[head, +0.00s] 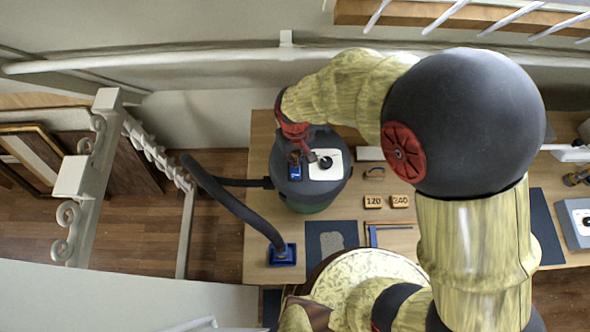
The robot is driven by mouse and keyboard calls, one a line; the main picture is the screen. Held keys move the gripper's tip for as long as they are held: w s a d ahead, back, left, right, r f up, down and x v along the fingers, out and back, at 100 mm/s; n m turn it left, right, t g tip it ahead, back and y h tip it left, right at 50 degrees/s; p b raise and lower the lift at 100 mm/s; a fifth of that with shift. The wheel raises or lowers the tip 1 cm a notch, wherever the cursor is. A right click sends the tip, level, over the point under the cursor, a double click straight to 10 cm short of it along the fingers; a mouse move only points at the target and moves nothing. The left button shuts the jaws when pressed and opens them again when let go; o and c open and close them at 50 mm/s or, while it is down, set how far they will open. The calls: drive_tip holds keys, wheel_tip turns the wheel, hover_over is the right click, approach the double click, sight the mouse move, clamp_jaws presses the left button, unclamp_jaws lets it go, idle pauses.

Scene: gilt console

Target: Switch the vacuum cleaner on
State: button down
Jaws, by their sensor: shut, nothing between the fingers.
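The vacuum cleaner (341,187) is a dark grey round canister with a green lower part. It stands on the wooden workbench. On its top is a white plate with a black round knob (326,162), and to the left of that a small blue part (295,172). My gripper (311,157) is shut and empty. It is over the top of the vacuum cleaner, between the blue part and the knob. I cannot tell whether it touches either one. My arm hides part of the canister's far side.
A dark hose (228,200) runs from the canister to a blue-based nozzle (282,256) at the bench's left. Two sanding blocks (387,201) marked 120 and 240 and a blue square (374,238) lie to the right. A round pale-topped stool (365,268) is in front. A white railing (95,150) stands left.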

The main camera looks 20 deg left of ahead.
drive_tip(key=shift+f+b, duration=0.7)
drive_tip(key=shift+f, duration=0.3)
idle(0.5)
drive_tip(key=shift+r, duration=0.15)
drive_tip(key=shift+r+p, duration=2.1)
drive_tip(key=shift+r, duration=1.3)
